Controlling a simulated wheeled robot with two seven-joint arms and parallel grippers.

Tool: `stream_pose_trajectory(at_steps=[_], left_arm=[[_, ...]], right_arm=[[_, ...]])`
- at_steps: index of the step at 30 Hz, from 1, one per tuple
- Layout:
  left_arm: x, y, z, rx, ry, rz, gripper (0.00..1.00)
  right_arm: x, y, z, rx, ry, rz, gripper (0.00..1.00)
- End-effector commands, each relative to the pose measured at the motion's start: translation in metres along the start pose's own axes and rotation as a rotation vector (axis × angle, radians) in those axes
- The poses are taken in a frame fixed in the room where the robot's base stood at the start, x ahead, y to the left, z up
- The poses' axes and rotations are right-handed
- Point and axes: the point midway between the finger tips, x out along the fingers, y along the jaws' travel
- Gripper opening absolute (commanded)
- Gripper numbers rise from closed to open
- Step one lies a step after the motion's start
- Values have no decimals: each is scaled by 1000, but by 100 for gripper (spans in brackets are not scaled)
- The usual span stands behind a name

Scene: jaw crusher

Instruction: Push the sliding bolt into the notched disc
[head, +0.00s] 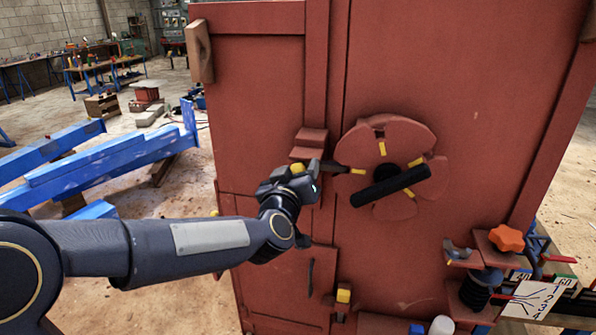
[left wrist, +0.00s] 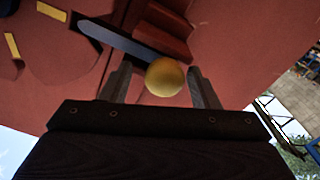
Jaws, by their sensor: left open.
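The notched disc (head: 402,140) is red with yellow marks at its notches and a black bar handle (head: 390,186) across it. It sits on the front of the red cabinet, and part of it shows in the left wrist view (left wrist: 70,55). The sliding bolt (left wrist: 120,42) is a dark flat bar with a round yellow knob (left wrist: 165,77). Its tip points at the disc's left edge, by a yellow mark; I cannot tell whether it is inside the notch. My left gripper (head: 301,180) is open, its two fingers on either side of the knob. Contact is unclear. My right gripper is out of view.
Red guide blocks (head: 309,143) stand beside the bolt. An orange star knob (head: 506,238) and a black spring-like part (head: 477,288) sit at the lower right. A yellow block (head: 343,295) is below. Blue beams (head: 100,160) lie on the floor at left.

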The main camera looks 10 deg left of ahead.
Motion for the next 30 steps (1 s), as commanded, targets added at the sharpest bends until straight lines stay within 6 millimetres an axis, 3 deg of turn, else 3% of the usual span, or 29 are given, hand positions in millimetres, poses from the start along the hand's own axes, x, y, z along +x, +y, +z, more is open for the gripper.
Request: stream_pose_trajectory(at_steps=[15, 30], left_arm=[[-71, 0, 0, -1, 0, 2, 55], [-81, -2, 0, -5, -18, 16, 55]], right_arm=[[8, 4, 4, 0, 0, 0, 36], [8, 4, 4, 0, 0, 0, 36]])
